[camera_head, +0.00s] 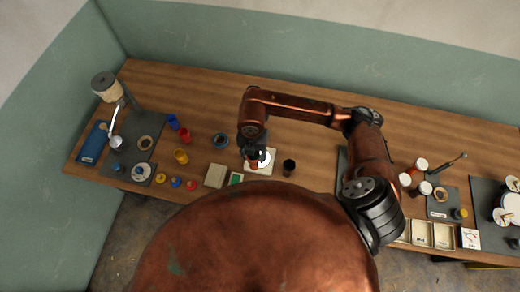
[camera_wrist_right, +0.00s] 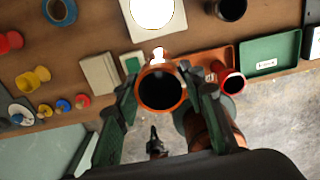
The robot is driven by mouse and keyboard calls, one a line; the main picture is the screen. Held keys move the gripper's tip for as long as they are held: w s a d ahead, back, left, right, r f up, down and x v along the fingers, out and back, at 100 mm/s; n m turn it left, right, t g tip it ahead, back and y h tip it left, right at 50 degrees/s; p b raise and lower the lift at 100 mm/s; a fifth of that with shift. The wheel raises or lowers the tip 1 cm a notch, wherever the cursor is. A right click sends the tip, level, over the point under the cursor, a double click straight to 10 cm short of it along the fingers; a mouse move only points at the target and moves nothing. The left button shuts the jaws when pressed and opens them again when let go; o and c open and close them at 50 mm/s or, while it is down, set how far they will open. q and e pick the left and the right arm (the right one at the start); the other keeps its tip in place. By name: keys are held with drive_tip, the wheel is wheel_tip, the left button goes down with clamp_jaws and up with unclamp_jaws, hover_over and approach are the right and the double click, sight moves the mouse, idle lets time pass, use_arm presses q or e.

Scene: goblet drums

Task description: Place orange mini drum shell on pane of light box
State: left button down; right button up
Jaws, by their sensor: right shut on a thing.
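The orange mini drum shell (camera_wrist_right: 162,90) is an open-ended ring between the fingers of my right gripper (camera_wrist_right: 162,82) in the wrist view. The gripper is shut on it, and I look into its dark hollow. In the head view my right gripper (camera_head: 252,150) hangs over the near edge of the light box, with a bit of the orange shell (camera_head: 252,164) showing below it. The light box (camera_wrist_right: 130,30) is a pale square with a bright round pane (camera_wrist_right: 152,10). In the wrist view the shell appears just below the box. Its height above the table is hard to tell. My left gripper is not in view.
A dark cup (camera_head: 289,167) stands right of the light box. A beige block (camera_head: 215,175) and a green-and-white card (camera_head: 236,178) lie left of it. A blue ring (camera_head: 221,140) and several coloured shells are farther left. In the wrist view a red shell (camera_wrist_right: 232,84) is right of my gripper.

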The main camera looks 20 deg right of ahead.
drive_tip(key=w+d+f+p, duration=0.1)
drive_tip(key=w+d+f, duration=0.1)
drive_tip(key=f, duration=0.1)
drive_tip(key=w+d+f+p, duration=0.1)
drive_tip(key=w+f, duration=0.1)
drive_tip(key=f, duration=0.2)
drive_tip(key=w+d+f+p, duration=0.1)
drive_tip(key=w+d+f, duration=0.1)
drive_tip(key=f, duration=0.1)
drive_tip(key=shift+w+d+f, duration=0.2)
drive_tip(key=shift+d+f, duration=0.05)
drive_tip(key=shift+d, duration=0.05)
drive_tip(key=shift+f, duration=0.1)
drive_tip(key=shift+f, duration=0.15)
drive_tip(key=o, duration=1.2)
drive_tip(key=shift+c, duration=0.2)
